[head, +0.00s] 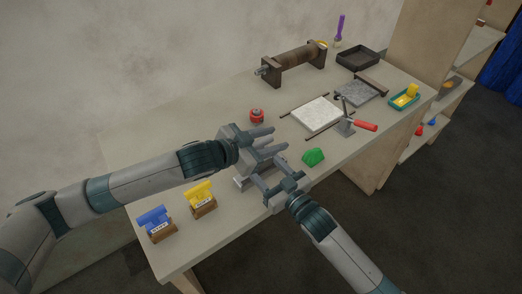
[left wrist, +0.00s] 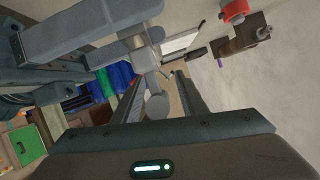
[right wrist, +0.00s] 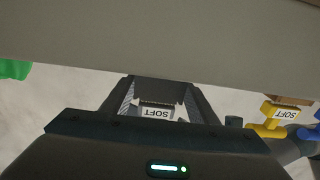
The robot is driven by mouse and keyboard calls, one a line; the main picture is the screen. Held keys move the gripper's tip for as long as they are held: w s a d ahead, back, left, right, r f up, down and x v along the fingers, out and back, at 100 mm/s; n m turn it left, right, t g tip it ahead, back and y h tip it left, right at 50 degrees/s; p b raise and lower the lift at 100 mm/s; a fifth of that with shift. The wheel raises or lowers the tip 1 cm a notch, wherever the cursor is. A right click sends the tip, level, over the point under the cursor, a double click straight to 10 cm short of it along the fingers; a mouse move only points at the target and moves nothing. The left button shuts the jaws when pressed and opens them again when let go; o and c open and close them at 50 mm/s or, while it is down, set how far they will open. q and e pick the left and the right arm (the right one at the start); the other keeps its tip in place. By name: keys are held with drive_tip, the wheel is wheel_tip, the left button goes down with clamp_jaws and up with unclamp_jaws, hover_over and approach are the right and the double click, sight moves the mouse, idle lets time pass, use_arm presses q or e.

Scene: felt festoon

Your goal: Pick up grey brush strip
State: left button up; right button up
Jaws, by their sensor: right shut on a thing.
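The grey brush strip (head: 241,184) is at the front edge of the bench, largely hidden by my grippers in the head view. My right gripper (head: 262,183) is shut on it. In the left wrist view, the fingers of my left gripper (left wrist: 162,100) stand apart, with grey parts close in front that I cannot identify.
Yellow (head: 200,196) and blue (head: 154,220) brushes stand on wooden blocks at front left. A green piece (head: 313,157) and a red round piece (head: 257,116) lie nearby. A white tile (head: 316,114), a red-handled tool (head: 360,126) and a roller stand (head: 297,63) are further back.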

idle(0.4)
use_arm(q)
clamp_jaws()
drive_tip(key=shift+r, duration=0.15)
wheel_tip(320, 180, up, 10)
idle(0.6)
use_arm(e)
drive_tip(key=o, duration=1.2)
drive_tip(key=shift+c, duration=0.2)
drive_tip(key=shift+s, duration=0.1)
